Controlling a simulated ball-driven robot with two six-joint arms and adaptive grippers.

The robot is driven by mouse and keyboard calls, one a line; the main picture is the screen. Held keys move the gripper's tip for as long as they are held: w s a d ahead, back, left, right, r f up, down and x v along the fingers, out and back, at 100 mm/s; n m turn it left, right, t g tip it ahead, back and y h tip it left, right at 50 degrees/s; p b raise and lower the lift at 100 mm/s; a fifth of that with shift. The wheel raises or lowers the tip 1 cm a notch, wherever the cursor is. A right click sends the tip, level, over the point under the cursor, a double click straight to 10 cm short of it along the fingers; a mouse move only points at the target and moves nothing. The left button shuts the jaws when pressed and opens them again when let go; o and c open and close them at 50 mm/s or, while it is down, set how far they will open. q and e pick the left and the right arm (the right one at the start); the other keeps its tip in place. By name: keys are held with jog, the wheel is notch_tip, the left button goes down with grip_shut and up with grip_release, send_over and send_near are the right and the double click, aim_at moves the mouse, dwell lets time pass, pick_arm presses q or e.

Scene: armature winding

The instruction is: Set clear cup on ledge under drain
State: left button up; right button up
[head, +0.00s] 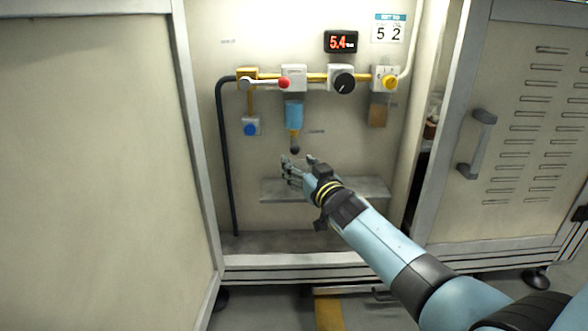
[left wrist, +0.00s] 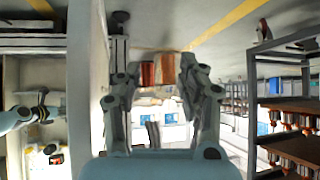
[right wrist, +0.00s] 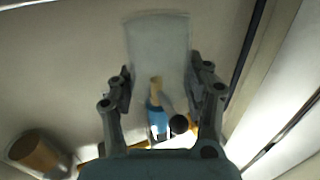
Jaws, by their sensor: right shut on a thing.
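My right gripper (head: 298,161) is just below the blue filter bowl (head: 294,115) and its dark drain knob (head: 295,150), above the grey ledge (head: 355,188). In the right wrist view the right gripper (right wrist: 158,88) is shut on the clear cup (right wrist: 158,40), a pale see-through shape between its fingers. The bowl (right wrist: 157,118) and the knob (right wrist: 180,124) show there too. The cup is hard to make out in the head view. Whether it touches the ledge cannot be told. My left gripper (left wrist: 157,75) is open and empty, away from the panel.
Above are a red-knobbed valve (head: 284,83), a black dial (head: 344,82), a yellow knob (head: 389,83) and a red display (head: 341,42). A black hose (head: 225,150) runs down the left. Cabinet doors (head: 95,150) flank the recess. A shelf rack (left wrist: 285,105) stands near my left gripper.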

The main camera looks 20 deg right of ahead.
aim_at(296, 166)
jog(key=w, duration=0.1)
jog(key=w+b, duration=0.1)
jog(key=shift+w+a+f, duration=0.15)
jog(key=shift+w+f, duration=0.1)
jog(key=shift+w, duration=0.15)
jog(key=shift+w+f+b, duration=0.2)
jog(key=shift+f+b, duration=0.35)
jog(key=shift+b, duration=0.25)
pick_arm(q)
jog(key=w+r+t, duration=0.2)
jog(key=r+t, duration=0.1)
jog(key=w+d+r+t, duration=0.1)
jog(key=t, duration=0.1)
jog(key=shift+w+r+m+h, duration=0.25)
jog(key=shift+w+m+h, duration=0.05)
jog(key=shift+w, duration=0.05)
jog(key=shift+w+r+t, duration=0.25)
jog(key=shift+r+t, duration=0.05)
jog(key=shift+w+r, duration=0.1)
pick_arm(e)
jog(key=o, duration=1.1)
